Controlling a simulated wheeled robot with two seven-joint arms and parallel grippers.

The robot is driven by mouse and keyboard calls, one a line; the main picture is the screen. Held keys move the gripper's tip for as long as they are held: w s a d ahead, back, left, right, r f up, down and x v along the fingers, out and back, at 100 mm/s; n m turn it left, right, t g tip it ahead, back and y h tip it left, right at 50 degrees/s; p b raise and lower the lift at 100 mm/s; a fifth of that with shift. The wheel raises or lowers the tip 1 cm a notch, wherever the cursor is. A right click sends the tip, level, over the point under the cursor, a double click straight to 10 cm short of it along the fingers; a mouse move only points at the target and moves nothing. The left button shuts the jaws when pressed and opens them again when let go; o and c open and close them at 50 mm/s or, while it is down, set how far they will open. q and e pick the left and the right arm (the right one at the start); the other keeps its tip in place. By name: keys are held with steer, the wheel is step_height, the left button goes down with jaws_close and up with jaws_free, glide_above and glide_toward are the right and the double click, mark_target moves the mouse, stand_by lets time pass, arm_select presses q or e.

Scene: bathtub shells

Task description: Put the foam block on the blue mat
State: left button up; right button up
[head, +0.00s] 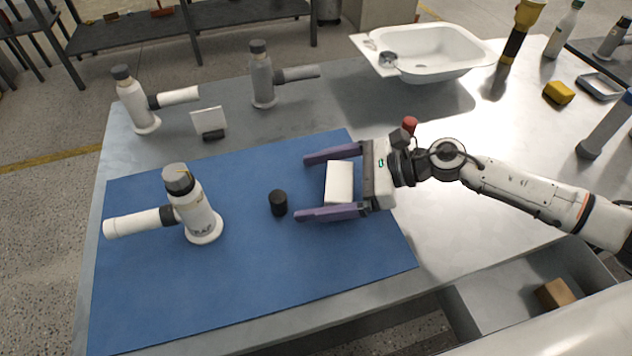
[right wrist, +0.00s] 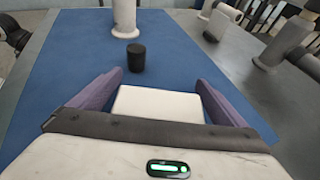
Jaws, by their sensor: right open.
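A white block (head: 339,182), which I take to be the foam block, lies on the blue mat (head: 255,290) near its right side. My right gripper (head: 318,187) reaches in from the right, low over the mat, with its purple fingers open on both sides of the block. A gap shows between each finger and the block in the head view. In the right wrist view the block (right wrist: 158,104) sits between the fingers, its near part hidden by the gripper body. My left gripper is not in view.
A black cylinder (head: 278,203) stands on the mat just left of the fingertips. A white tap-like fitting (head: 196,213) stands further left on it. Two similar fittings and a small white card (head: 208,121) stand behind. A white basin (head: 434,54) is at the back.

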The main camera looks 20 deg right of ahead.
steer(key=shift+r, duration=0.15)
steer(key=shift+d+r+p, duration=0.1)
steer(key=shift+r+p, duration=0.1)
steer(key=shift+p, duration=0.15)
steer(key=b+v, duration=0.2)
steer(key=v, duration=0.9)
steer(key=shift+f, duration=0.2)
steer(key=shift+s+d+r, duration=0.2)
steer(key=shift+d+r, duration=0.1)
steer(key=shift+d, duration=0.05)
